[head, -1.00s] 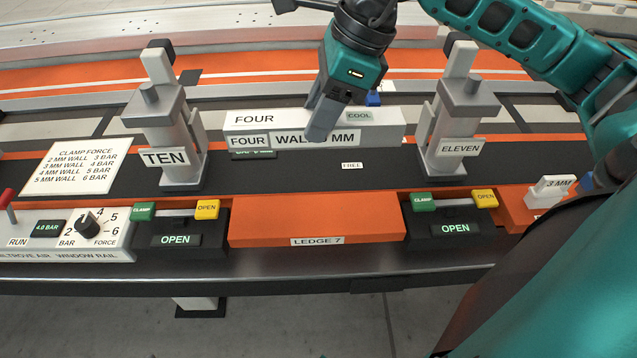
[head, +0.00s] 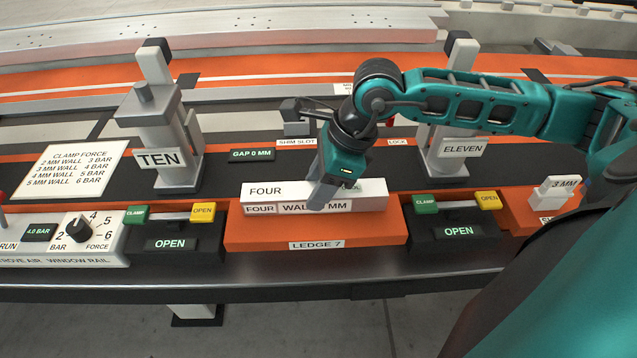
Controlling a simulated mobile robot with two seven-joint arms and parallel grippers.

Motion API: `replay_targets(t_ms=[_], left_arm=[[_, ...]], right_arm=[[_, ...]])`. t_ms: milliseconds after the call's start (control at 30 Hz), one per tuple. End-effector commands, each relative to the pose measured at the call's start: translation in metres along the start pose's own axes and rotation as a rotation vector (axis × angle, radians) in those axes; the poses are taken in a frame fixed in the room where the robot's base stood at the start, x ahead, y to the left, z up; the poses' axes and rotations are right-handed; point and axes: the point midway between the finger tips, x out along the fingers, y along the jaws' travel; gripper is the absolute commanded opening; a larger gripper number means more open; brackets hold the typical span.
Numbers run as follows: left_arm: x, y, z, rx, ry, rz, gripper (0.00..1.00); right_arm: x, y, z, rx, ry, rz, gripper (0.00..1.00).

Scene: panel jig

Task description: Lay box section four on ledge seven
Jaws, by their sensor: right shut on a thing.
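Box section four (head: 266,198) is a long white bar labelled FOUR with a wall-thickness label on its front face, partly covered by my gripper. It lies lengthwise over the orange ledge seven (head: 365,230), toward the ledge's back; I cannot tell whether it touches the ledge top or hovers just above it. My right gripper (head: 322,196) is shut on box section four near its middle, coming down from above. My left gripper is not in view.
Clamp post TEN (head: 160,130) stands at back left and clamp post ELEVEN (head: 447,130) at back right. Button boxes reading OPEN flank the ledge, at left (head: 178,245) and right (head: 455,232). The GAP 0 MM display (head: 251,155) sits on the clear dark strip behind.

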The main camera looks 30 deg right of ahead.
Motion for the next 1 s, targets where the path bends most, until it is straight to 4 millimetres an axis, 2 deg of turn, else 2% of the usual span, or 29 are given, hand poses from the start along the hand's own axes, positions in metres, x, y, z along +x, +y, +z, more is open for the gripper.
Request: replay_targets(t_ms=[267,300,533,867,1000], left_arm=[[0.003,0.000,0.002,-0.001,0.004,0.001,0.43],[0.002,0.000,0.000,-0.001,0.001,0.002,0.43],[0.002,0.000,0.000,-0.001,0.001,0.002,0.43],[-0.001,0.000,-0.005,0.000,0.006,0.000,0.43],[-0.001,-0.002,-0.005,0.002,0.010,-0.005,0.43]], right_arm=[[0.004,0.000,-0.001,0.000,-0.002,-0.001,0.00],[0.002,0.000,-0.001,0.000,0.000,0.000,0.46],[0.002,0.000,-0.001,0.001,0.000,0.000,0.68],[-0.003,0.000,0.001,0.001,0.000,0.000,0.68],[-0.023,-0.002,0.001,0.001,0.001,-0.004,0.68]])
